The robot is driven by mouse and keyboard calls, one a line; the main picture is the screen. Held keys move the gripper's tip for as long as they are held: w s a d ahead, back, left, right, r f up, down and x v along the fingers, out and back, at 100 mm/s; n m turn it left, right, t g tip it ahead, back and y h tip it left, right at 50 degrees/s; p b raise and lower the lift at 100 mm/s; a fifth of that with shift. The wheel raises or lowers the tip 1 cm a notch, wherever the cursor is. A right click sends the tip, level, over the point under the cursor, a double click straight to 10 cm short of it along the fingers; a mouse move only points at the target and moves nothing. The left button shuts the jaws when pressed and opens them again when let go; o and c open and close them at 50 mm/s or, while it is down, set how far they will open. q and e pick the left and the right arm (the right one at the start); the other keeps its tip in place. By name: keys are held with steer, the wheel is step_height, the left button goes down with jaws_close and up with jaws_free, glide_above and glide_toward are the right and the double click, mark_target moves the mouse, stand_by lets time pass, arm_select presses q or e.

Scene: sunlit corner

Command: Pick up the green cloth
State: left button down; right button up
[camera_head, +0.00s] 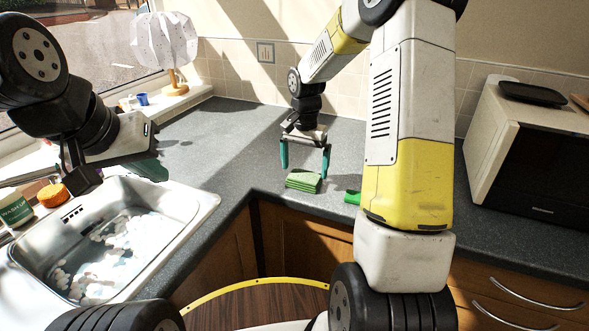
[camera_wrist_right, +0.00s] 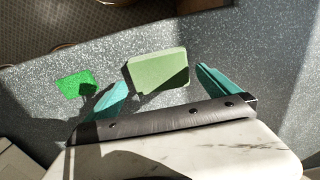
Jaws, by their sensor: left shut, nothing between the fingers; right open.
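The green cloth (camera_head: 304,181) lies folded in a flat stack on the grey worktop, near the inner corner edge. My right gripper (camera_head: 305,172) is open just behind and above it, its teal fingers spread. In the right wrist view the pale green cloth (camera_wrist_right: 158,70) shows between and beyond the two fingertips (camera_wrist_right: 164,78), with a shadow on its lower right. I cannot tell whether a finger touches it. My left gripper (camera_head: 150,170) is over the sink side at the left, shut and empty, partly hidden by its own wrist.
A brighter green object (camera_head: 352,197) lies right of the cloth, partly behind my right arm; it also shows in the wrist view (camera_wrist_right: 76,85). The sink (camera_head: 205,205) is at left. A microwave (camera_head: 530,150) stands at right. The worktop (camera_head: 225,140) behind is clear.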

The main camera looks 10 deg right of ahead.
step_height(320, 180, down, 2)
steer(key=shift+f, duration=0.2)
steer(key=c, duration=1.1)
steer(key=shift+r, duration=0.15)
